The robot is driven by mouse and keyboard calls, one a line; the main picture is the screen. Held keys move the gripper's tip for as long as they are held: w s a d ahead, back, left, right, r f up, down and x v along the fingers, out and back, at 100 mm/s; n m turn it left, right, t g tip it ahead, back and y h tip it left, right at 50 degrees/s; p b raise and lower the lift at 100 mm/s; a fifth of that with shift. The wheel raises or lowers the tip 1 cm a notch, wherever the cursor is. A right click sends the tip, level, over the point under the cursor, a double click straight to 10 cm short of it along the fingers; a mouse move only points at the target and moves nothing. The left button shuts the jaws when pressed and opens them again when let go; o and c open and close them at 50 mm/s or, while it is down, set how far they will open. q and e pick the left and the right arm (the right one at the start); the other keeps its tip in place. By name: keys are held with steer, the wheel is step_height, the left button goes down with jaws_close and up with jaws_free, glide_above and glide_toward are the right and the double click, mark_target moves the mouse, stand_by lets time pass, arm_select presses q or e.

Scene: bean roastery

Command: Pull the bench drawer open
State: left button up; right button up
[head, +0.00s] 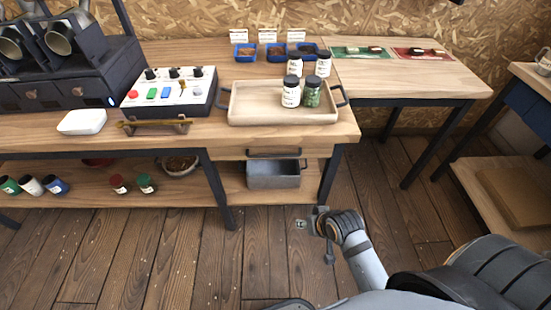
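The wooden bench (228,133) has a drawer (312,150) under its top at the right end. The drawer front looks flush with the bench and has a dark bar handle (273,153). My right gripper (306,222) is over the floor, in front of and below the drawer, apart from the handle. Its fingers are small and seen from above, so I cannot tell whether they are open. Nothing shows in its grasp. My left gripper is out of view.
A grey metal bin (273,176) sits on the lower shelf below the drawer. A wooden tray (245,103) with jars stands above it on the bench. A dark bench leg (329,176) stands right of the drawer. The floor (262,255) in front is clear.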

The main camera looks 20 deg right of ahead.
steer(key=w+a+r+m+t+y, duration=0.1)
steer(key=w+a+r+m+t, duration=0.1)
steer(key=w+r+m+t, duration=1.15)
steer(key=w+a+f+m+g, duration=0.1)
steer(key=w+f+m+g, duration=0.1)
steer(key=w+f, duration=0.3)
steer(key=shift+w+a+g, duration=0.3)
steer(key=shift+w+g, duration=0.55)
steer(key=shift+w, duration=0.25)
steer(key=shift+f, duration=0.1)
steer(key=c, duration=0.7)
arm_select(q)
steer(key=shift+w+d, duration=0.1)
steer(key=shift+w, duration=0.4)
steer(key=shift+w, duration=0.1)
